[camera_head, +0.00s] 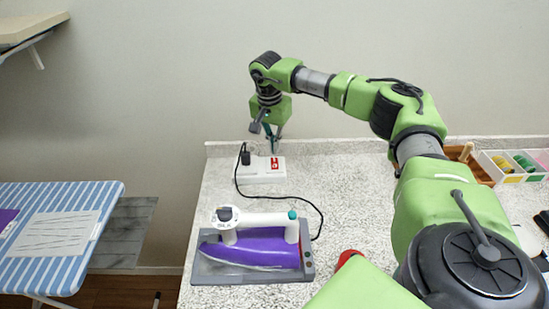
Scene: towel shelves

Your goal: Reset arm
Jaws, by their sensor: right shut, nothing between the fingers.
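My right arm reaches across from the lower right in the head view. Its gripper (274,143) points down just above the back right corner of a white power strip (262,176). The fingers are together with nothing held between them. I cannot tell whether the fingertips touch the strip. A black plug (245,157) stands in the left part of the strip. My left gripper is not in view.
A purple and white iron (255,245) rests on a grey base on the speckled counter (348,200), its black cord running to the plug. A striped ironing board (75,215) stands left. A compartment tray (512,178) and a red object (347,257) are also there.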

